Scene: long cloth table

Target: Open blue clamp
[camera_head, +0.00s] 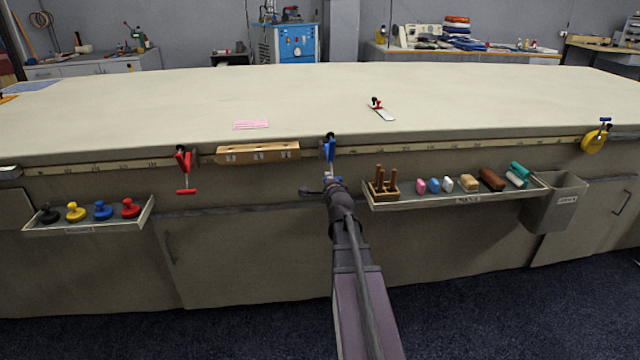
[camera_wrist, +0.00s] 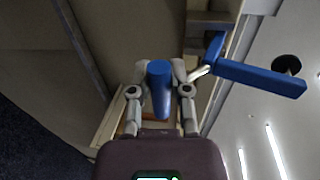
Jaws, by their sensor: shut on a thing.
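The blue clamp (camera_head: 330,150) is fixed at the front edge of the long cloth table (camera_head: 250,95), near the middle in the head view. My gripper (camera_head: 331,184) is just below it, at the clamp's lower end. In the wrist view the two fingers of my gripper (camera_wrist: 158,75) are closed on either side of a blue handle (camera_wrist: 160,92), which is part of the blue clamp. The clamp's blue lever or bar (camera_wrist: 258,77) sticks out to the right, apart from the fingers. The head view hides the exact finger contact behind my wrist.
A red clamp (camera_head: 184,163) and a wooden block (camera_head: 245,153) are left of the blue clamp. A shelf (camera_head: 455,200) with tools and colored blocks is close on the right. A left shelf (camera_head: 88,226) holds several knobs. A yellow clamp (camera_head: 594,140) is far right.

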